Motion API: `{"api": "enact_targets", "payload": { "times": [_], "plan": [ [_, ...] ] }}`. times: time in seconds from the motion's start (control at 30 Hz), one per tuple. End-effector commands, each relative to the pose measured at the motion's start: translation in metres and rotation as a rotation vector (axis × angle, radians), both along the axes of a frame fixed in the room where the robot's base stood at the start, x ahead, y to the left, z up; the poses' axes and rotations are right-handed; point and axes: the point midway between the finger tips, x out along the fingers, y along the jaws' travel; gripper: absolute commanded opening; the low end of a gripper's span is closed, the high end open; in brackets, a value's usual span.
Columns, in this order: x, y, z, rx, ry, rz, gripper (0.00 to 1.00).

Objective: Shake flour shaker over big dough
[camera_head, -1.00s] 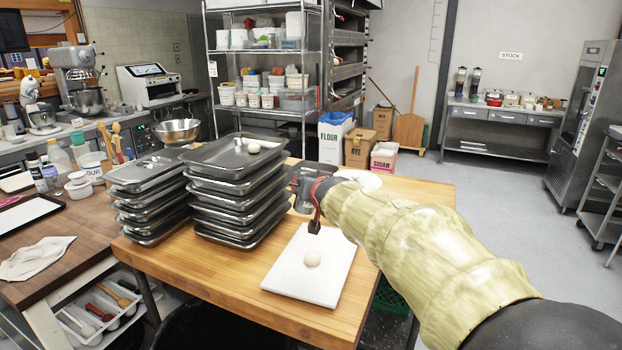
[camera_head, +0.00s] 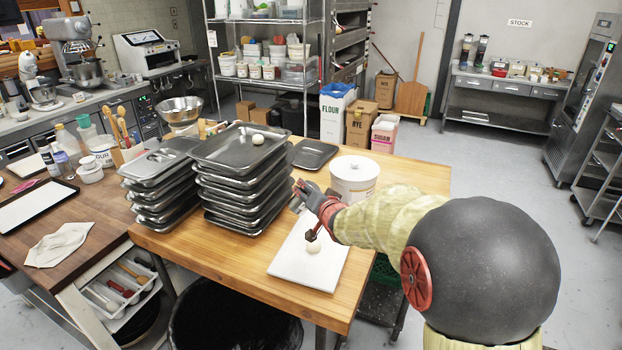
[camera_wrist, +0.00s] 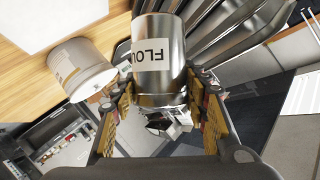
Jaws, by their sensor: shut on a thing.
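The metal flour shaker (camera_wrist: 165,60), with a white label, is between the fingers of my gripper (camera_wrist: 157,100) in the wrist view. My gripper is shut on it. In the head view my gripper (camera_head: 308,194) is above the back edge of the white board (camera_head: 290,271), right of the tray stack, and the shaker is mostly hidden there. A pale round dough ball (camera_head: 313,247) lies on the board, just below my wrist in the picture. A smaller-looking ball (camera_head: 258,139) lies on the top tray. The wrist view does not show the dough.
Tall stacks of metal trays (camera_head: 235,184) stand left of the board. A white tub (camera_head: 354,180) stands behind it; it also shows in the wrist view (camera_wrist: 85,70). A flat dark tray (camera_head: 316,154) lies at the back. The wooden table's (camera_head: 215,262) front left is clear.

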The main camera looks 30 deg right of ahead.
Motion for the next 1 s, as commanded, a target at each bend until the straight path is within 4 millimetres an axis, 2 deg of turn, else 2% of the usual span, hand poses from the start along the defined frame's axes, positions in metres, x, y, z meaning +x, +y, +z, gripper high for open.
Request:
{"api": "enact_targets", "payload": {
  "times": [0.2, 0.53, 1.0],
  "plan": [
    [0.001, 0.004, -0.018, 0.234, -0.097, 0.0, 0.08],
    [0.002, 0.007, -0.062, 0.651, -0.278, 0.001, 0.08],
    [0.003, 0.007, -0.106, 1.163, -0.499, 0.003, 0.08]
  ]
}}
